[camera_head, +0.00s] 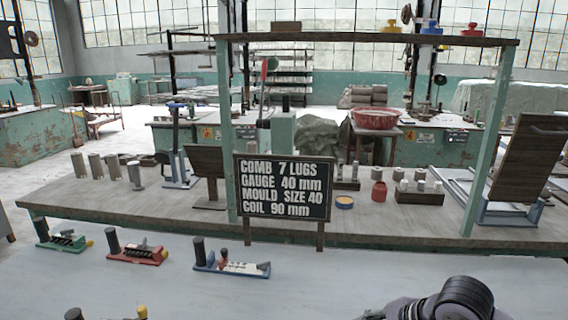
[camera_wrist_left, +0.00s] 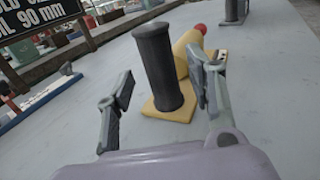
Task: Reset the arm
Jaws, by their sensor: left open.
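In the left wrist view my left gripper (camera_wrist_left: 160,76) is open. Its two fingers stand apart on either side of a dark grey upright cylinder (camera_wrist_left: 158,65), with gaps visible on both sides. The cylinder stands on a flat yellow base (camera_wrist_left: 170,112) on the pale table. A yellow rounded piece with a red tip (camera_wrist_left: 190,45) is just behind it, partly hidden by the cylinder and the right finger. In the head view a purple-grey and black part of my arm (camera_head: 460,300) shows at the bottom right; no fingers are clear there. My right gripper does not show.
A sign (camera_head: 283,188) stands at the bench's front edge. Green (camera_head: 62,242), red (camera_head: 136,253) and blue (camera_head: 230,266) tool boards lie on the near table (camera_head: 200,295). Behind, a wooden bench (camera_head: 400,228) holds cylinders and a post frame.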

